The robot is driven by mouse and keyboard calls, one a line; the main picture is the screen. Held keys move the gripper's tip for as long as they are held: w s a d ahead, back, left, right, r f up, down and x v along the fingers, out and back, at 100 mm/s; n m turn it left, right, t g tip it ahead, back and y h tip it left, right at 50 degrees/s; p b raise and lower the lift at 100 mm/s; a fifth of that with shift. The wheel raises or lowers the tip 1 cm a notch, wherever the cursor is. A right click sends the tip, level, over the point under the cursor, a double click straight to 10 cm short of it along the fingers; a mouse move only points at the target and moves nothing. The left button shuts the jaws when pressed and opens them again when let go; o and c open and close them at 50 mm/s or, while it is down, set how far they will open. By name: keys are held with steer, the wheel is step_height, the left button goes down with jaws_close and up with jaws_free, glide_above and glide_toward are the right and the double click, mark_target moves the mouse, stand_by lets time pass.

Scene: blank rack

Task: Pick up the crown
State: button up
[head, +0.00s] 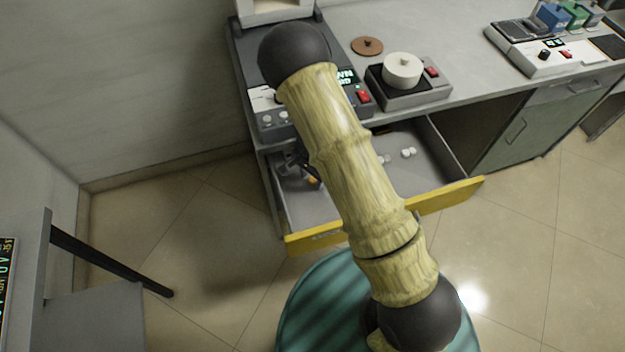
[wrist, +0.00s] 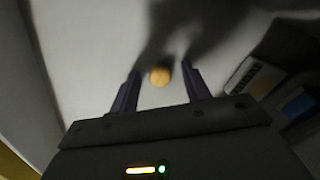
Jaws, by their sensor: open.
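A small gold, rounded piece, which looks like the crown (wrist: 160,76), lies on the pale drawer floor in the wrist view. It shows between my gripper's (wrist: 160,68) two dark fingers, near their tips. The fingers are apart, and I cannot tell how far above the floor they are. In the head view a small orange-gold spot, likely the same crown (head: 313,181), shows inside the open drawer (head: 303,205) beside my gripper (head: 305,170). My arm hides the middle of the drawer there.
Small white pieces (head: 408,152) lie in the drawer's right part. The drawer has a yellow front (head: 450,196) and grey walls. On the counter above stand a device with a white round pot (head: 402,70) and a brown lid (head: 367,46). A dark box-like thing (wrist: 255,77) is right of my fingers.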

mark_target(312, 179)
steer(key=shift+c, duration=0.2)
stand_by(0.3)
jaws_close()
steer(key=shift+r, duration=0.1)
step_height(312, 179, up, 18)
steer(key=p, duration=0.2)
steer(key=shift+p, duration=0.4)
